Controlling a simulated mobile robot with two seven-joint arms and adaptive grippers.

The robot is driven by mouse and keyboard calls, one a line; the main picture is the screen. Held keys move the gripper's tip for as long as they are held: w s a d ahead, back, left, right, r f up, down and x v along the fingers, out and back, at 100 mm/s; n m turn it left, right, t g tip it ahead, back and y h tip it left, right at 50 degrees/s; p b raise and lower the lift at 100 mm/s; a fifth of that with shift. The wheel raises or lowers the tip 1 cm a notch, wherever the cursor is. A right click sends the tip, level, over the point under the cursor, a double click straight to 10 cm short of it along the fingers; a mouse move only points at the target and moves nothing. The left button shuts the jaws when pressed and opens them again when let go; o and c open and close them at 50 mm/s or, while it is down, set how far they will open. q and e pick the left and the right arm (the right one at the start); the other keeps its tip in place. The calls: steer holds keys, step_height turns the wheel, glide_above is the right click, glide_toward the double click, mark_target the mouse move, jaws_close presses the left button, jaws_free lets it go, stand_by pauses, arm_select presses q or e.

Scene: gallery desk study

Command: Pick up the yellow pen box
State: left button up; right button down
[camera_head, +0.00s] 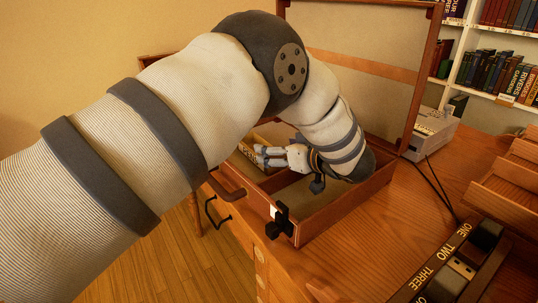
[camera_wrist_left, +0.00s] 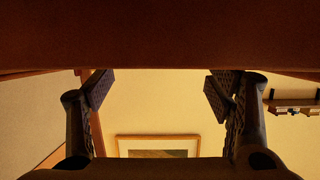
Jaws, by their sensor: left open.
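A yellowish, long low object (camera_head: 246,155), which looks like the yellow pen box, lies inside the left part of the open wooden case (camera_head: 318,218). My arm hides much of it. My left gripper (camera_head: 261,156) is down in the case, with its fingertips close to this object. I cannot tell whether they touch it. In the wrist view the left gripper (camera_wrist_left: 160,92) has its two fingers wide apart, with nothing visible between them. My right gripper is in neither view.
The case's raised lid (camera_head: 368,35) stands behind my arm. A wooden rack (camera_head: 510,185) and a dark labelled block (camera_head: 455,262) are at the right. A grey box (camera_head: 432,130) and bookshelves are behind. The desk's middle (camera_head: 385,235) is clear.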

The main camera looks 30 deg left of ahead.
arm_select(q)
steer(key=x, duration=0.3)
steer(key=s+x, duration=0.1)
steer(key=x, duration=0.1)
steer(key=shift+w+a+f, duration=0.2)
steer(key=shift+a, duration=0.2)
steer(key=c, duration=1.4)
steer(key=shift+r, duration=0.15)
